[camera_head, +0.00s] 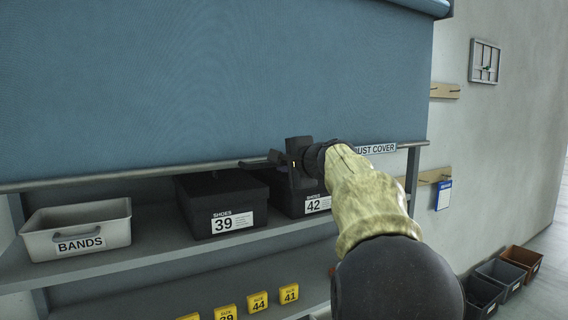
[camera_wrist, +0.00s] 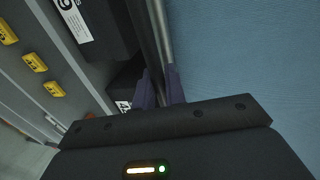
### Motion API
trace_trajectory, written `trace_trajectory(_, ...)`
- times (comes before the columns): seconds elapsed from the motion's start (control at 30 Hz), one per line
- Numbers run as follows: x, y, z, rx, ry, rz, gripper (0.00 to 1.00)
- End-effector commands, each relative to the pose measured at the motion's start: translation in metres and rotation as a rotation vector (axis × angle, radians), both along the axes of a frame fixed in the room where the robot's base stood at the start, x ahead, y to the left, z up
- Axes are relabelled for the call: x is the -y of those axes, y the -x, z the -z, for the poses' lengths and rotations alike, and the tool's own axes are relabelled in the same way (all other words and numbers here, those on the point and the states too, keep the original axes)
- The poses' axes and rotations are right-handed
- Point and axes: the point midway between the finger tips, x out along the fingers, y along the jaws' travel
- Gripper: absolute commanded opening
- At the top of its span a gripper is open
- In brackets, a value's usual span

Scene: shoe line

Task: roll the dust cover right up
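The dust cover (camera_head: 225,80) is a blue sheet hanging over the upper part of the rack, with a grey bar (camera_head: 130,172) along its bottom edge. The bar hangs just above the shelf with the boxes. My gripper (camera_head: 270,160) is at the bar, right of its middle, near the DUST COVER label (camera_head: 377,149). In the wrist view, the two fingers of my gripper (camera_wrist: 160,85) lie one on each side of the bar (camera_wrist: 152,35) and look closed on it. The blue cover (camera_wrist: 240,50) fills the right of that view.
Below the bar, the shelf (camera_head: 160,232) holds a grey BANDS bin (camera_head: 85,228) and black shoe boxes marked 39 (camera_head: 215,203) and 42 (camera_head: 310,205). Yellow size tags (camera_head: 258,302) are lower. Wall pegs (camera_head: 440,91) and floor bins (camera_head: 500,275) stand to the right.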

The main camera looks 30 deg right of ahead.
Motion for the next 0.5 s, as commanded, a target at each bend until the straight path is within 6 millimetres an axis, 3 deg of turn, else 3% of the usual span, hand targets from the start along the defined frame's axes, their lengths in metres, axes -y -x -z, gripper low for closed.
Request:
trace_trajectory(0.33, 0.000, 0.000, -0.002, 0.001, 0.000, 0.000, 0.00)
trace_trajectory(0.5, 0.000, 0.000, -0.013, 0.003, 0.001, 0.000, 0.00)
